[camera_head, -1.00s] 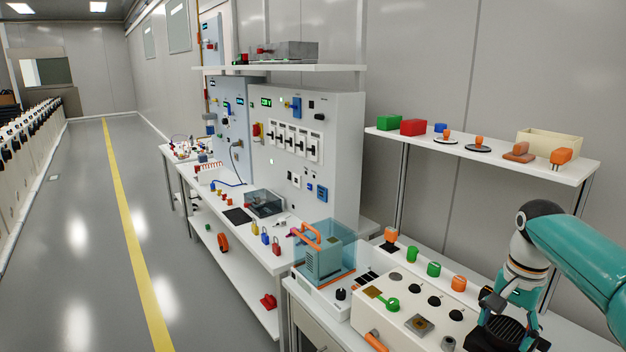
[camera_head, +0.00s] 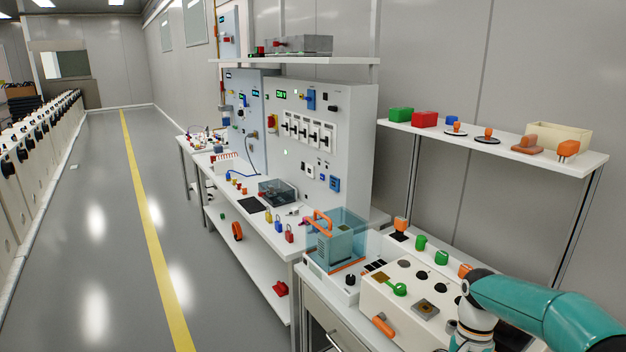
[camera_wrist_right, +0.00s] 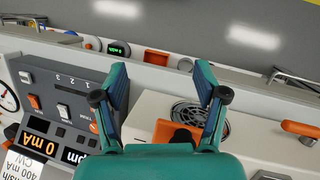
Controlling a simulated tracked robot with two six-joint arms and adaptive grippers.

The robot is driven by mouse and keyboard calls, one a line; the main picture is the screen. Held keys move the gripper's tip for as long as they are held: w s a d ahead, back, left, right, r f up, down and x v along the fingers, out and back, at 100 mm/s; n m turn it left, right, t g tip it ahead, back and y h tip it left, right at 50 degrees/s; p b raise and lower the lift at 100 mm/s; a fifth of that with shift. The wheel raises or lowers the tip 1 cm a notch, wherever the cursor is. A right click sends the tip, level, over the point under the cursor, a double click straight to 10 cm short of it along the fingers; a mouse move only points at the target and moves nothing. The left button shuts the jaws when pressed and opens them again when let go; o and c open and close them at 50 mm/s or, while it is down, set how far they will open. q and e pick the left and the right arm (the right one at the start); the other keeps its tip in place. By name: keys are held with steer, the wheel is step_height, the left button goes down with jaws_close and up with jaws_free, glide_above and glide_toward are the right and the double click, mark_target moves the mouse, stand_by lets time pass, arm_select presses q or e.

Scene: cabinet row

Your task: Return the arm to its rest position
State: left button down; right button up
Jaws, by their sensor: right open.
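My right arm (camera_head: 545,308) is teal and comes in from the right edge in the head view. It bends down in front of the bench's right end, and its gripper is below the frame there. In the wrist view my right gripper (camera_wrist_right: 160,75) has its two fingers spread wide, with nothing between them. Below and beyond the fingers are a cream surface with a round metal grille (camera_wrist_right: 188,113) and a dark panel (camera_wrist_right: 62,95) with switches and lit displays. My left arm and gripper are not in view.
A cream control box (camera_head: 405,308) with knobs and a clear-covered teal unit (camera_head: 335,240) stand on the near bench. A white shelf (camera_head: 480,150) with coloured parts is behind. An orange handle (camera_wrist_right: 300,129) is at the wrist view's right.

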steer(key=s+a+f+n+t+y, duration=0.1)
steer(key=s+a+f+n, duration=0.3)
steer(key=s+a+f, duration=0.4)
steer(key=s+a+f+n+t+y, duration=0.1)
steer(key=s+a+f+n+t, duration=0.2)
steer(key=s+a+f, duration=0.6)
steer(key=shift+a+f+n+y, duration=0.4)
steer(key=shift+a+f, duration=1.45)
steer(key=shift+f, duration=1.5)
